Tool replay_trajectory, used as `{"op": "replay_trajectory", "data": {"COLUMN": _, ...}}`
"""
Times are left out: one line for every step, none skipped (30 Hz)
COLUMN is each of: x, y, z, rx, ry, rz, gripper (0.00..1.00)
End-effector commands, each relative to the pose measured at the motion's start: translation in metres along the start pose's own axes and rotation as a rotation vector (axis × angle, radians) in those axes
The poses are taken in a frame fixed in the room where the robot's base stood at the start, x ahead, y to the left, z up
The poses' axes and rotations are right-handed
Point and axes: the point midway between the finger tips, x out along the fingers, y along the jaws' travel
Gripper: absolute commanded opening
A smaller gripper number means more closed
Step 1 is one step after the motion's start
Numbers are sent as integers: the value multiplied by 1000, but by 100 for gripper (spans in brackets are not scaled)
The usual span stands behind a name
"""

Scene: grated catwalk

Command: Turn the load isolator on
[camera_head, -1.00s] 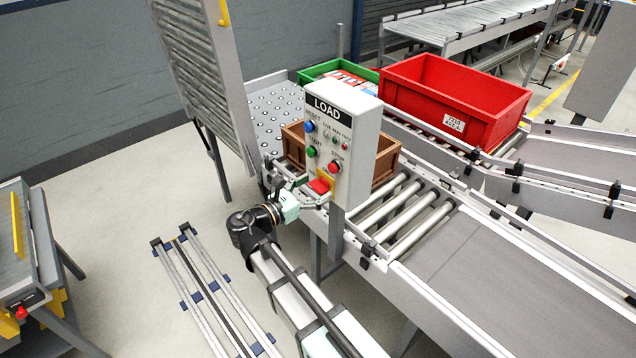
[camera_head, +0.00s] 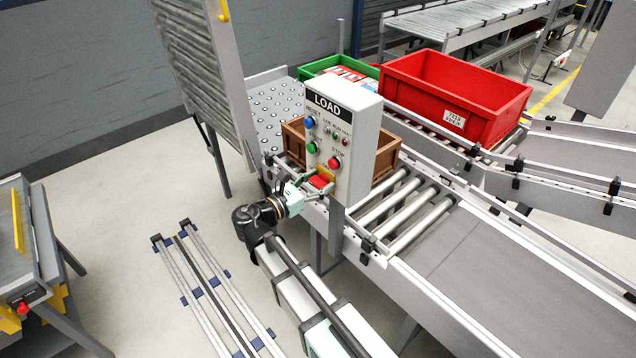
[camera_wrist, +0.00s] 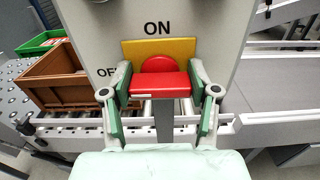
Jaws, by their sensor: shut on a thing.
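The load isolator's red handle (camera_wrist: 160,84) sits on a yellow plate (camera_wrist: 130,50) on the front of the grey LOAD panel (camera_head: 358,140). In the wrist view, "ON" stands above the plate and "OFF" is partly visible to its left. My gripper (camera_wrist: 160,90) is shut on the red handle, with one finger at each side. The handle's near face looks wide and level across the picture. In the head view my gripper (camera_head: 313,187) reaches the low part of the panel from the left and partly covers the red handle (camera_head: 320,181).
Blue (camera_head: 310,122), green (camera_head: 312,147) and red (camera_head: 334,163) buttons sit above the isolator. A brown crate (camera_head: 388,158) stands on the conveyor behind the panel. A red bin (camera_head: 450,90) and a green bin (camera_head: 318,68) stand farther back. Conveyor rails (camera_head: 365,240) run below the panel.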

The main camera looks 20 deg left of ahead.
Motion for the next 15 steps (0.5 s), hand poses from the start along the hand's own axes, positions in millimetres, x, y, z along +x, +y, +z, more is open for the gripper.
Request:
{"op": "replay_trajectory", "data": {"x": 0, "y": 0, "z": -1, "rx": 12, "ry": -1, "rz": -1, "gripper": 25}}
{"op": "replay_trajectory", "data": {"x": 0, "y": 0, "z": -1, "rx": 20, "ry": -1, "rz": -1, "gripper": 25}}
{"op": "replay_trajectory", "data": {"x": 0, "y": 0, "z": -2, "rx": 34, "ry": -1, "rz": -1, "gripper": 25}}
{"op": "replay_trajectory", "data": {"x": 0, "y": 0, "z": -2, "rx": 48, "ry": -1, "rz": -1, "gripper": 25}}
{"op": "replay_trajectory", "data": {"x": 0, "y": 0, "z": -2, "rx": 61, "ry": -1, "rz": -1, "gripper": 25}}
{"op": "replay_trajectory", "data": {"x": 0, "y": 0, "z": -2, "rx": 83, "ry": -1, "rz": -1, "gripper": 25}}
{"op": "replay_trajectory", "data": {"x": 0, "y": -1, "z": -2, "rx": 101, "ry": -2, "rz": -1, "gripper": 25}}
{"op": "replay_trajectory", "data": {"x": 0, "y": -1, "z": -3, "rx": 120, "ry": -2, "rz": 0, "gripper": 25}}
{"op": "replay_trajectory", "data": {"x": 0, "y": -1, "z": -3, "rx": 147, "ry": -2, "rz": 0, "gripper": 25}}
{"op": "replay_trajectory", "data": {"x": 0, "y": -1, "z": -4, "rx": 170, "ry": -2, "rz": 0, "gripper": 25}}
{"op": "replay_trajectory", "data": {"x": 0, "y": -1, "z": -4, "rx": 193, "ry": -2, "rz": 0, "gripper": 25}}
{"op": "replay_trajectory", "data": {"x": 0, "y": -1, "z": -4, "rx": 227, "ry": -2, "rz": 0, "gripper": 25}}
{"op": "replay_trajectory", "data": {"x": 0, "y": -1, "z": -4, "rx": 254, "ry": -2, "rz": 0, "gripper": 25}}
{"op": "replay_trajectory", "data": {"x": 0, "y": -2, "z": -4, "rx": 281, "ry": -3, "rz": 0, "gripper": 25}}
{"op": "replay_trajectory", "data": {"x": 0, "y": -2, "z": -5, "rx": 318, "ry": -3, "rz": 0, "gripper": 25}}
